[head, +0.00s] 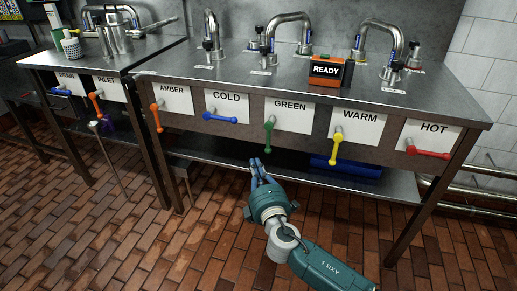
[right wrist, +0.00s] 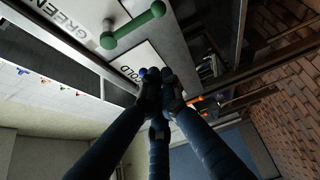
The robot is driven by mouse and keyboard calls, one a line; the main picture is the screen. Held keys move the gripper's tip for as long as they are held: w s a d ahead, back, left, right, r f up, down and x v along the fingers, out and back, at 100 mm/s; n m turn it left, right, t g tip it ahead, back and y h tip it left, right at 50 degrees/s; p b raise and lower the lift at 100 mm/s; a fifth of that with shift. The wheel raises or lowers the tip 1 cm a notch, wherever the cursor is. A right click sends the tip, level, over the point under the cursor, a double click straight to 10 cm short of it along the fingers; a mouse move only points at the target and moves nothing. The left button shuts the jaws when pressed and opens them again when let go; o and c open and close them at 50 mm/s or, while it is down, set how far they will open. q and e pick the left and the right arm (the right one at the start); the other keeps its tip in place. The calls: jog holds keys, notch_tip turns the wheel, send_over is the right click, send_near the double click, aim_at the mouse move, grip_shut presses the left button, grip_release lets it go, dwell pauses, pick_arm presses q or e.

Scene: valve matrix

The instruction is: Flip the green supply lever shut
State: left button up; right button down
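The green lever (head: 268,137) is mounted on the front panel under the GREEN label (head: 290,107) and hangs downward. It also shows in the right wrist view (right wrist: 132,27), beside its label and apart from my fingers. My right gripper (head: 259,164) is below and slightly left of the green lever in the head view, with a gap between them. In the right wrist view, the right gripper's fingertips (right wrist: 158,78) are drawn together with nothing visible between them. My left gripper is not in view.
The yellow WARM lever (head: 336,147) hangs down to the right. The orange AMBER lever (head: 156,116) and red HOT lever (head: 428,152) flank them. A READY box (head: 329,71) stands on the counter.

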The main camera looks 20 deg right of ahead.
aim_at(268, 141)
jog(key=shift+w, duration=0.1)
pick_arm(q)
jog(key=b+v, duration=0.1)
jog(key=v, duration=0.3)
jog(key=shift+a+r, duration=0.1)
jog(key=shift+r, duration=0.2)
pick_arm(e)
jog(key=w+d, duration=0.4)
jog(key=w, duration=0.4)
jog(key=shift+w, duration=0.2)
jog(key=shift+d+f, duration=0.1)
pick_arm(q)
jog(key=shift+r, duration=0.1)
